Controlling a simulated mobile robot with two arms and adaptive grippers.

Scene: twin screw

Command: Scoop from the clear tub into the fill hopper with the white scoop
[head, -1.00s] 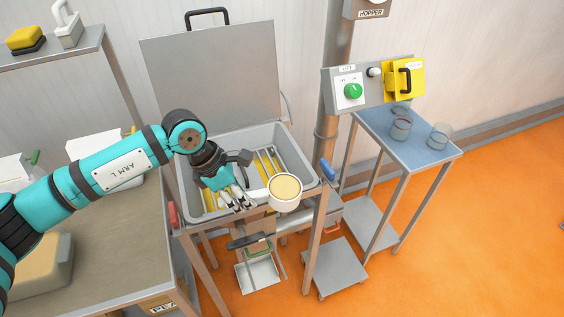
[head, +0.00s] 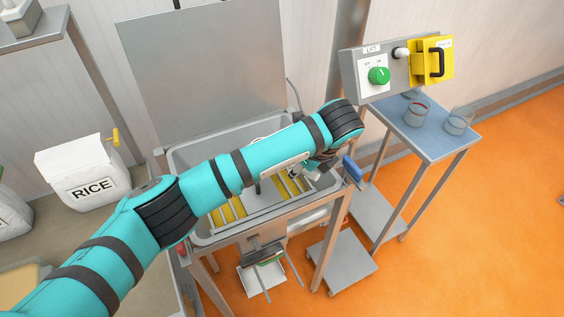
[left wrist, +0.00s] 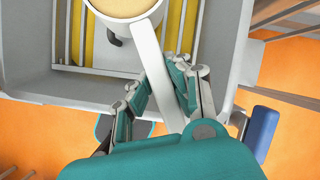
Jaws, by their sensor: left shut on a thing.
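The fill hopper (head: 205,238) is a grey open trough with yellow bars inside and its lid (head: 205,70) raised behind it. My left arm crosses over it, and my left gripper (head: 303,172) is above its right part, largely hidden by the arm. In the left wrist view the gripper (left wrist: 165,78) is shut on the handle of the white scoop (left wrist: 148,50). The scoop's cup holds pale tan material and is over the hopper; the top of the frame cuts it off. A tub with tan contents (head: 20,280) shows partly at the lower left. My right gripper is not in view.
A control panel (head: 352,75) with a green knob and yellow handled box stands right of the hopper. A blue-topped table (head: 440,140) holds clear cups. A rice bag (head: 85,175) stands on the left bench. Orange floor is open at right.

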